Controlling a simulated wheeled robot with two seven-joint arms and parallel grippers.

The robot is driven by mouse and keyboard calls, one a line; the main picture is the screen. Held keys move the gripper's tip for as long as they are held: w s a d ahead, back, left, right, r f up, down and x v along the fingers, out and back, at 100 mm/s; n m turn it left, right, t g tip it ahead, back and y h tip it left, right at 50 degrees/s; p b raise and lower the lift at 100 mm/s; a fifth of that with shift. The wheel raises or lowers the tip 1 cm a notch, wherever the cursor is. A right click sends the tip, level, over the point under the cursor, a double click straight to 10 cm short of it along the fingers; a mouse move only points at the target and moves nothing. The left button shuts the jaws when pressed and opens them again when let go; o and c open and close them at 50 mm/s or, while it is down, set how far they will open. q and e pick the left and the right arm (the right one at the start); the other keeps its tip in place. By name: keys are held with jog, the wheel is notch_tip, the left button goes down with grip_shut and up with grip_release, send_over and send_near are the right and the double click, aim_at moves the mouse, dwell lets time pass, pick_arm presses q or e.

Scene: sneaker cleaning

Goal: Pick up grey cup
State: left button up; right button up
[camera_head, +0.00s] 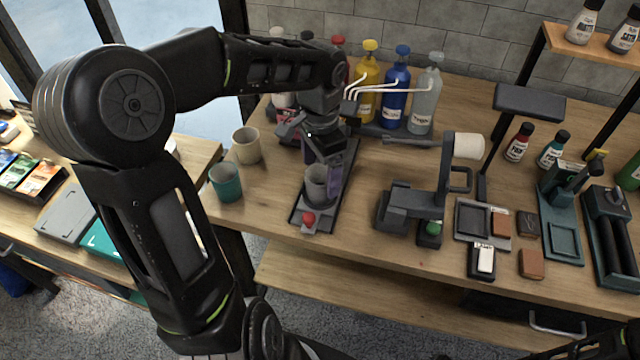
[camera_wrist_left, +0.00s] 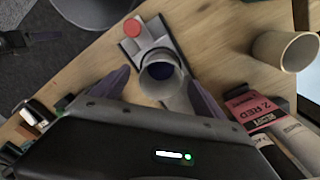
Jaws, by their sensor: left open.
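The grey cup (camera_head: 316,187) stands upright on a narrow dark tray (camera_head: 343,187) with a red button (camera_head: 308,218) at its front end. My left gripper (camera_head: 321,172) is over the cup, pointing down, with its jaws open. In the left wrist view the grey cup (camera_wrist_left: 160,74) shows between the two purple-grey fingers of my left gripper (camera_wrist_left: 157,84), with a gap on each side. The inside of the cup looks dark blue. The cup's lower back side is hidden by the gripper.
A beige cup (camera_head: 246,146) and a teal cup (camera_head: 226,183) stand left of the tray. Colored bottles (camera_head: 395,90) with white spouts are behind. A dark machine with a white roll (camera_head: 468,146) stands right. Free wood lies between tray and machine.

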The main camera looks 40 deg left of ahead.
aim_at(320, 179)
pick_arm(q)
notch_tip(320, 179, down, 3)
jog(key=shift+f, duration=0.2)
jog(key=shift+c, duration=0.5)
jog(key=c, duration=1.5)
jog(key=shift+r, duration=5.1)
